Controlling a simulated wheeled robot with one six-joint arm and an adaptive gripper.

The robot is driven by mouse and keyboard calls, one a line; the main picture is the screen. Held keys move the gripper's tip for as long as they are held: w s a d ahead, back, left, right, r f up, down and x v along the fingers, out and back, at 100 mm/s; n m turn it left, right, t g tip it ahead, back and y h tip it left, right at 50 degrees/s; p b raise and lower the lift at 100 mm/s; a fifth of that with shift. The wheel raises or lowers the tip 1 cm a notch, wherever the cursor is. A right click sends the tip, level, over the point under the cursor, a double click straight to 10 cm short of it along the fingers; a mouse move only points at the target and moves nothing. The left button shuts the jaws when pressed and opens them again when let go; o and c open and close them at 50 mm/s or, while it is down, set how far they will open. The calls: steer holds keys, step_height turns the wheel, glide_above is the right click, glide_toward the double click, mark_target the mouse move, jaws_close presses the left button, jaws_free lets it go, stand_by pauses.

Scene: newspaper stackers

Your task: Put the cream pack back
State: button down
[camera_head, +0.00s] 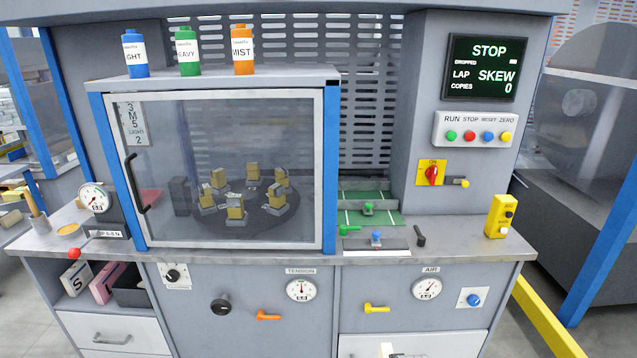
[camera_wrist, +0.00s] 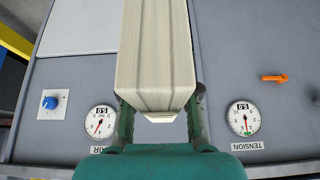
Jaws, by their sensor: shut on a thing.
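The cream pack (camera_wrist: 155,55) is long and ribbed and fills the upper middle of the wrist view. My gripper (camera_wrist: 160,108) is green with dark fingers, one on each side of the pack's near end, and it is shut on the pack. The pack's far end runs out of the top of the wrist view. In the head view a small cream piece (camera_head: 386,350) shows at the bottom edge, in front of the lower drawer; I cannot tell whether it is the same pack.
An open shelf at the lower left holds a white pack marked S (camera_head: 76,278), a pink pack (camera_head: 106,284) and a dark bin (camera_head: 133,291). The cabinet front carries the tension gauge (camera_head: 300,289), the air gauge (camera_head: 427,288) and several knobs. A yellow rail (camera_head: 545,318) stands at right.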

steer(key=s+f, duration=0.8)
steer(key=s, duration=0.3)
steer(key=shift+s+f, duration=0.15)
steer(key=shift+f, duration=0.05)
stand_by(0.4)
